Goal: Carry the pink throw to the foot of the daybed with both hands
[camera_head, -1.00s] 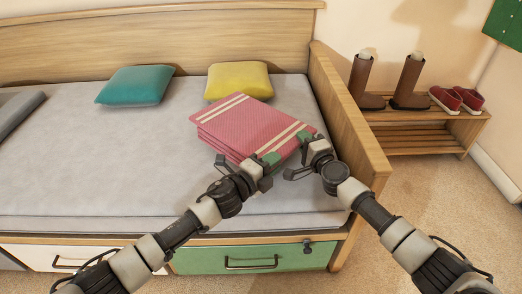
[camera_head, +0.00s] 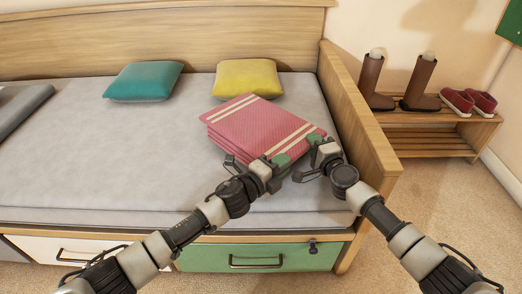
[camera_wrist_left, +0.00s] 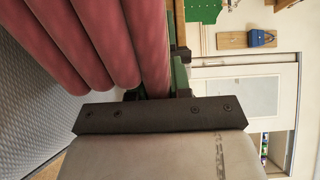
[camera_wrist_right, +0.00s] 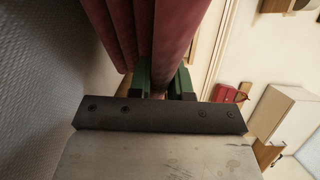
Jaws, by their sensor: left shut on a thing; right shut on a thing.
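The pink throw (camera_head: 252,122), folded in layers with pale stripes, is on or just over the right part of the daybed's grey mattress (camera_head: 130,160). I cannot tell whether it touches the mattress. My left gripper (camera_head: 277,163) is shut on its near edge. My right gripper (camera_head: 314,141) is shut on the same edge further right, by the daybed's right end panel (camera_head: 358,120). In the left wrist view the throw's rounded folds (camera_wrist_left: 110,45) fill the top left. In the right wrist view a fold (camera_wrist_right: 175,40) sits between the green finger pads.
A yellow cushion (camera_head: 247,78) lies just behind the throw, and a teal cushion (camera_head: 144,81) lies to its left. A wooden rack (camera_head: 430,140) with brown boots (camera_head: 420,85) and red shoes (camera_head: 470,101) stands right. The mattress's left and middle are clear.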

